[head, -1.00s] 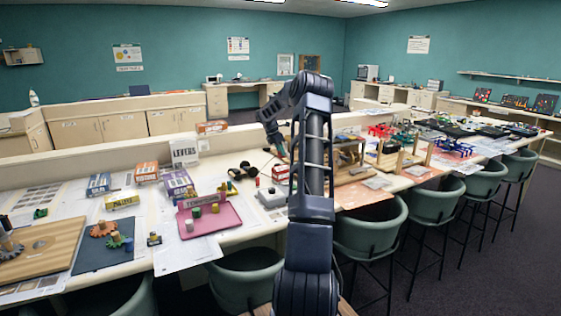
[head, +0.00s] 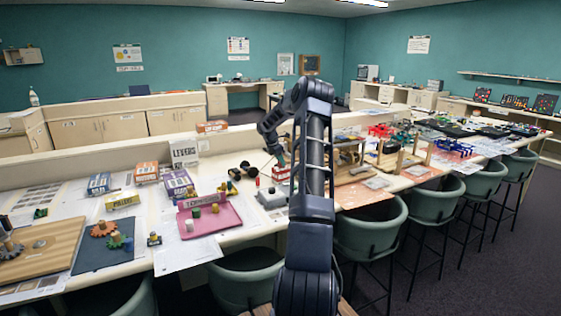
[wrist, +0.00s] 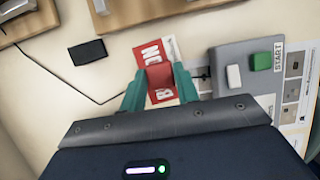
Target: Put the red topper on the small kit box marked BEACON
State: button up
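The small kit box (wrist: 149,52) is red and white, with "NO" and a "B" showing in the wrist view and the letters between them covered. It also shows in the head view (head: 281,174) on the long bench. The red topper (wrist: 160,77) is a plain red block over the middle of the box. My gripper (wrist: 160,72) has its two teal fingers on either side of the topper, seemingly shut on it. I cannot tell whether the topper touches the box. In the head view my gripper (head: 281,160) is just above the box, partly behind my arm.
A grey unit (wrist: 245,70) with a white and a green block stands right of the box in the wrist view. A black block (wrist: 88,52) and a thin cable lie to its left. In the head view, a pink tray (head: 215,222) and kit boxes stand left on the bench.

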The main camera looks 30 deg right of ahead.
jog(key=o, duration=0.3)
jog(key=shift+r, duration=0.1)
jog(key=v, duration=1.1)
jog(key=s+a+r+m+t, duration=0.1)
jog(key=s+a+r+m, duration=0.2)
jog(key=s+a+r, duration=0.35)
jog(key=s+a+r+m, duration=0.2)
jog(key=s+a+r, duration=0.1)
jog(key=s+a, duration=0.55)
jog(key=s+a+r+m+t, duration=0.1)
jog(key=s+a+r+m, duration=0.2)
jog(key=s+a+r, duration=0.45)
jog(key=s+a+f+m+t+y, duration=0.1)
jog(key=s+a+f+m, duration=0.1)
jog(key=s, duration=0.8)
jog(key=s+a+f+m+y, duration=0.2)
jog(key=s+f+m, duration=0.1)
jog(key=s, duration=0.8)
jog(key=s+a+f+m+t+y, duration=0.1)
jog(key=s+a+f+m, duration=0.2)
jog(key=s, duration=0.7)
jog(key=shift+s+f+m+t, duration=0.3)
jog(key=shift+s+m, duration=0.1)
jog(key=shift+m, duration=0.6)
jog(key=shift+d, duration=0.1)
